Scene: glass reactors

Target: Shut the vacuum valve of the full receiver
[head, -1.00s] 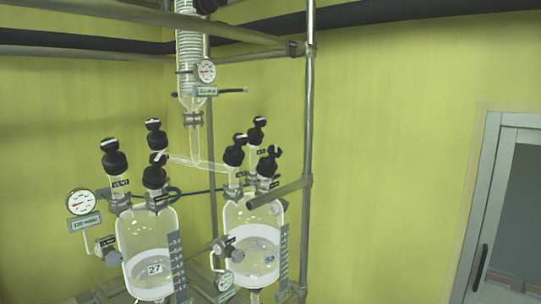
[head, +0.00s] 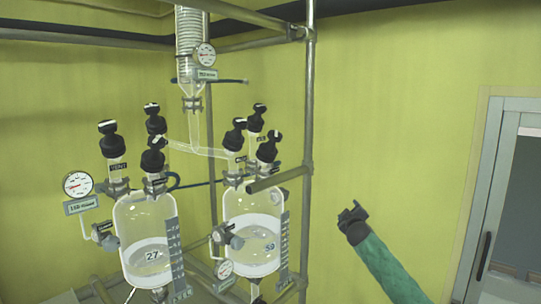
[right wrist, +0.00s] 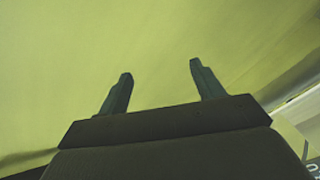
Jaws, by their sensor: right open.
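Two glass receivers hang in the frame, the left receiver (head: 147,222) tagged 27 and the right receiver (head: 252,208) with a tag I read as 59 or 50. Both hold some clear liquid; I cannot tell which is the full one. Black-knobbed valves stand on top of each: left ones (head: 109,140) and (head: 152,158), right ones (head: 235,137) and (head: 267,150). One left valve is labelled VENT; other labels are too small to read surely. My right gripper (head: 352,212) is open and empty, right of the right receiver; its fingers also show in the wrist view (right wrist: 160,70). My left gripper is out of view.
Gauges hang at the left (head: 77,184), top (head: 205,55) and bottom (head: 223,268). A condenser (head: 190,45) is above. The space before the yellow wall is free.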

